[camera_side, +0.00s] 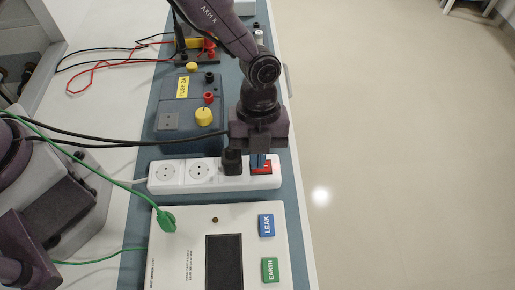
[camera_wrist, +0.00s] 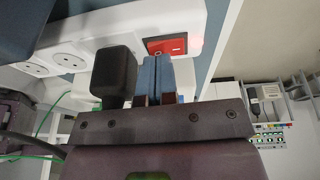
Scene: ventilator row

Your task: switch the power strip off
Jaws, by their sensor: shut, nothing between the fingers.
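The white power strip (camera_side: 182,187) lies across the blue-grey mat, with round sockets and a red rocker switch (camera_side: 269,168) at its right end. In the wrist view the red switch (camera_wrist: 176,45) shows just beyond my fingertips. A black plug (camera_side: 231,162) sits in the socket beside the switch; it also shows in the wrist view (camera_wrist: 114,73). My gripper (camera_side: 258,160) is shut and empty, its blue fingers (camera_wrist: 157,75) pointing at the switch, right of the plug. I cannot tell whether the fingertips touch the switch. They hide part of it in the side view.
A white tester (camera_side: 185,262) with LEAK and EARTH buttons stands in front of the strip. A grey box with a yellow knob (camera_side: 205,117) stands behind it. Black cables and a green lead (camera_side: 168,220) cross at left. The floor at right is clear.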

